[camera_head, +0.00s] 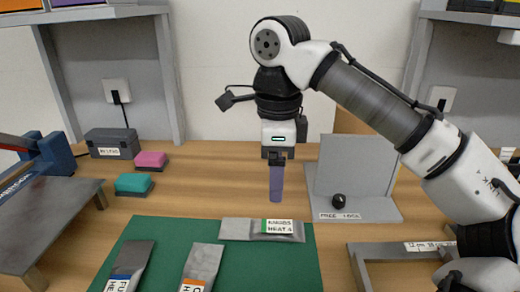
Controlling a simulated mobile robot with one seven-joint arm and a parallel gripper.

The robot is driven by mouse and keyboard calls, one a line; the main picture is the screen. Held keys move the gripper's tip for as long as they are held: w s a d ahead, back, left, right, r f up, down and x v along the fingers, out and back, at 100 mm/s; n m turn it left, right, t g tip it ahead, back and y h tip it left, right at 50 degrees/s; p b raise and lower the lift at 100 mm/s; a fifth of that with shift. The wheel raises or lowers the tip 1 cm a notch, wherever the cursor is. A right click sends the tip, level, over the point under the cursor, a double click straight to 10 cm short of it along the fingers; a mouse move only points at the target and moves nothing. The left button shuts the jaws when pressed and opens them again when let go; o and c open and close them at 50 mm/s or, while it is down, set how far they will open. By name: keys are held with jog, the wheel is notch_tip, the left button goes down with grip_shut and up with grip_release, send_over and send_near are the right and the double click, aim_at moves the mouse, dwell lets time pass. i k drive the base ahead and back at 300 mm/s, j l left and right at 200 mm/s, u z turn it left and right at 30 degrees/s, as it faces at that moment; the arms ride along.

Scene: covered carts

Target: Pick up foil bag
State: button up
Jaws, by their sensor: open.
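Several flat silvery grey bags lie on a green mat (240,268) at the bottom centre. One foil bag (240,229) lies crosswise at the mat's back edge, with a white and green label that seems to read "KNOBS HEAT 4". A second foil bag (206,262) lies lengthwise at mid-mat. A darker bag (133,257) lies at the left; both run toward the picture's bottom edge. My gripper (276,198) points straight down above the back bag, apart from it and holding nothing visible. Its purple fingers overlap in this view, so the gap between them is hidden.
A grey angled stand (357,170) with a black knob (339,201) stands right of my gripper. A grey frame (362,268) is at the lower right. A pink block (151,160), a teal block (133,183), a dark box (112,143) and a metal-topped device (45,215) stand left.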

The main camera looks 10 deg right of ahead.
aim_at(238, 230)
jog(key=k, duration=1.5)
